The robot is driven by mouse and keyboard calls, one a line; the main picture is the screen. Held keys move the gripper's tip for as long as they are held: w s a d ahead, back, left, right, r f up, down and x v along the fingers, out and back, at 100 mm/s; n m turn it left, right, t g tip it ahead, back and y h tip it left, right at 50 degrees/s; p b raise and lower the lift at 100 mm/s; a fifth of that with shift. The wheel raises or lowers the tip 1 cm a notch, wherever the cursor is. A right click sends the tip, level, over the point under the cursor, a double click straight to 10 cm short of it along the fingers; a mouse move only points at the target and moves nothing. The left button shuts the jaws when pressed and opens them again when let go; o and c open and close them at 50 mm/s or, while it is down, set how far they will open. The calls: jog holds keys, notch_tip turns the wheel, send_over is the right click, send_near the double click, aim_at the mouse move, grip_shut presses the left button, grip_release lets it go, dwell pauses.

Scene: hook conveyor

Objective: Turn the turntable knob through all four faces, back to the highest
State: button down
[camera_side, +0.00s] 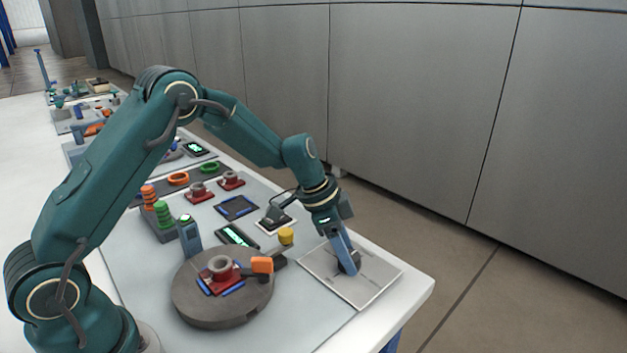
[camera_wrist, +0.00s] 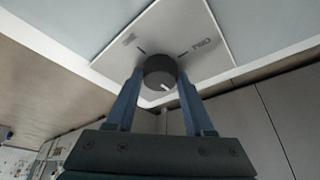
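A dark round knob (camera_wrist: 160,72) with a white pointer line stands on a pale square plate (camera_wrist: 190,30) with printed marks and lettering. In the side view the knob (camera_side: 349,263) sits on the plate (camera_side: 374,280) at the right end of the table, partly hidden by my fingers. My gripper (camera_side: 345,252) points down at it. In the wrist view its two blue fingers (camera_wrist: 160,78) stand on either side of the knob, very close to its sides. I cannot tell whether they press on it. A round grey turntable (camera_side: 190,303) stands left of the plate, with a red-based part (camera_side: 221,270) on top.
An orange block (camera_side: 262,265) is at the turntable's right edge. A yellow cylinder (camera_side: 286,236), a screen device (camera_side: 237,236) and a blue-grey post (camera_side: 189,238) stand behind it. Rings and stacked parts lie farther back. The table edge is just right of the plate.

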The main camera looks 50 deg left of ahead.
jog(key=shift+n, duration=0.4)
jog(key=n+t+y, duration=0.1)
jog(key=n, duration=0.2)
jog(key=shift+s+d, duration=0.1)
jog(key=n+y, duration=0.2)
jog(key=n, duration=0.3)
jog(key=shift+d, duration=0.15)
jog(key=n+y, duration=0.1)
jog(key=n, duration=0.3)
jog(key=shift+d+y, duration=0.1)
jog(key=shift+y, duration=0.3)
jog(key=shift+n+g+y, duration=0.4)
jog(key=shift+n+y, duration=0.4)
jog(key=shift+n, duration=1.7)
jog(key=shift+c, duration=1.4)
grip_release()
